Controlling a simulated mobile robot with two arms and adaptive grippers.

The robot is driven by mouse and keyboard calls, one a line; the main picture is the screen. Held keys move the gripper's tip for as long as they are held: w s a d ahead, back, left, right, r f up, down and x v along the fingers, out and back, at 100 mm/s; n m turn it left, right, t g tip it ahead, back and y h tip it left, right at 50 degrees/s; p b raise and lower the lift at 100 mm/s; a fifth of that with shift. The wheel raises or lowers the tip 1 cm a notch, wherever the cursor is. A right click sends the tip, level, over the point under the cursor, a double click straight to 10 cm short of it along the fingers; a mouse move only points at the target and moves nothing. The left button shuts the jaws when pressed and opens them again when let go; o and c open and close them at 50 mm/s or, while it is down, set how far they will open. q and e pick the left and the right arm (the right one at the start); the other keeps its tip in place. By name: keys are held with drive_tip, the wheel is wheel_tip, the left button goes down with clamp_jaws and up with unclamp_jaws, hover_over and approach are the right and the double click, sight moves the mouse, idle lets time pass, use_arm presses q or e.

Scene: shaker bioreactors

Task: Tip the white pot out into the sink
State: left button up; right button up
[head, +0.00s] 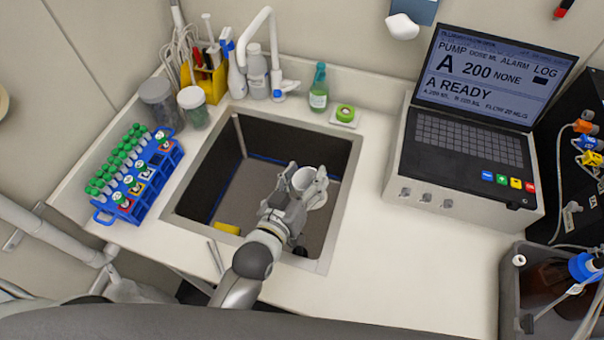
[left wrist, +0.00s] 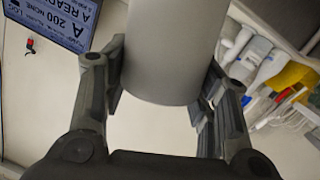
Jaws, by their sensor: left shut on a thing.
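The white pot (head: 314,199) is held over the sink, right of its middle. My left gripper (head: 302,187) is shut on the pot, with a finger on each side of it. In the left wrist view the pot (left wrist: 172,55) is a plain, shaded cylinder between the two fingers, and its top runs out of the frame. I cannot tell its exact tilt or what is inside it. No stream shows coming from it. The sink (head: 240,190) is a dark, square basin set into the white counter. My right gripper is in neither view.
A yellow sponge (head: 228,228) lies in the sink. A white tap (head: 257,45) stands behind it. A blue rack (head: 150,190) of green-capped tubes and jars (head: 160,100) stand left. A green bottle (head: 319,90) stands behind, a pump console (head: 455,150) right. The front-right counter is clear.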

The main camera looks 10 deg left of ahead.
use_arm(q)
drive_tip(key=shift+s+d+f+m+b, duration=0.1)
drive_tip(key=shift+d+f+m+b, duration=0.15)
drive_tip(key=shift+d+f, duration=0.3)
drive_tip(key=shift+s+d+f+m+b, duration=0.1)
drive_tip(key=shift+d+f+m+b, duration=0.2)
drive_tip(key=shift+f, duration=0.45)
drive_tip(key=shift+d+f+m+y+p, duration=0.1)
drive_tip(key=shift+f+m+y+p, duration=0.15)
drive_tip(key=shift+m+p, duration=0.35)
drive_tip(key=shift+f+m, duration=0.1)
drive_tip(key=shift+m, duration=0.25)
drive_tip(key=shift+w+a+y+b, duration=0.15)
drive_tip(key=shift+a+y+b, duration=0.2)
drive_tip(key=shift+a+b, duration=0.1)
drive_tip(key=a+r+n+y+b, duration=0.1)
drive_tip(key=a+r+y+b, duration=0.1)
drive_tip(key=a+b, duration=0.4)
drive_tip(key=a+r+n+y+b, duration=0.2)
drive_tip(key=a+b, duration=0.4)
drive_tip(key=a, duration=0.4)
drive_tip(key=shift+r, duration=0.25)
drive_tip(key=shift+d, duration=0.15)
